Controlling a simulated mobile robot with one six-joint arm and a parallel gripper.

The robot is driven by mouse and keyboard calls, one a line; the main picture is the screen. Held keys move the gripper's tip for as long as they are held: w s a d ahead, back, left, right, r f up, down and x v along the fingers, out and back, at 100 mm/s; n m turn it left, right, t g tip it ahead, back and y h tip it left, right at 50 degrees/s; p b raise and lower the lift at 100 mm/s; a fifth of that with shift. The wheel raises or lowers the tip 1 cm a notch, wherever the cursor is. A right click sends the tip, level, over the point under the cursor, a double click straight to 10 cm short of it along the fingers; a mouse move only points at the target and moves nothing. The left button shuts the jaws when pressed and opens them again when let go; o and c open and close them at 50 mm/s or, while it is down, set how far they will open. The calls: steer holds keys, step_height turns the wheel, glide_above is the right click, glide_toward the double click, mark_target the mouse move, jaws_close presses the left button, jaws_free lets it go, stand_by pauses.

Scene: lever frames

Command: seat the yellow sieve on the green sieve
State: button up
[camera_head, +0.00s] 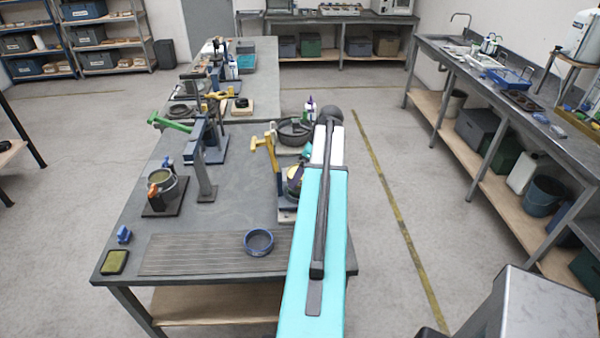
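A blue round sieve-like ring (258,242) lies on the ribbed mat. My cyan and white arm reaches forward along the table's right side; my gripper does not show.
The near table (240,195) has clear room in its middle. A lever stand with a green handle (172,123) and one with a yellow handle (265,150) rise from it. A ribbed mat (190,255), olive pad (115,262) and blue clip (124,234) lie near the front edge.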

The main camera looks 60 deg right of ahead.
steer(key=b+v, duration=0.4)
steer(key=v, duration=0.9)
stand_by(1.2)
